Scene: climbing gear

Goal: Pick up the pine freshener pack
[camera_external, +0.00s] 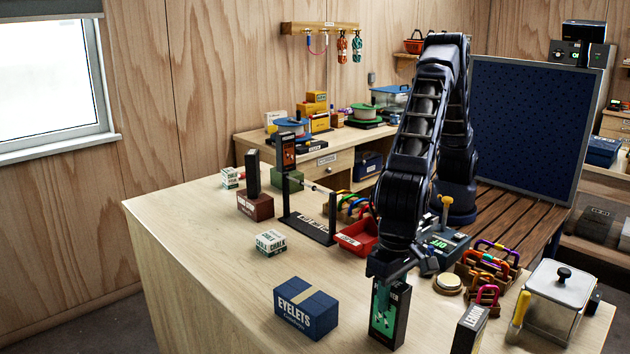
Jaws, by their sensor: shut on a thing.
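The pine freshener pack (390,320) is a dark upright box with a green picture on its front. It stands at the front of the wooden table, and I cannot tell whether its base touches the tabletop. My gripper (388,280) points down from above and is shut on the top of the pack. The gripper covers part of the pack's upper edge and its lettering.
A blue eyelets box (306,309) stands to the left. A box marked "LEADER" or similar (469,330) stands close on the right. A red tray (357,236) and coloured carabiners (487,265) are behind. The table's left front (190,240) is clear.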

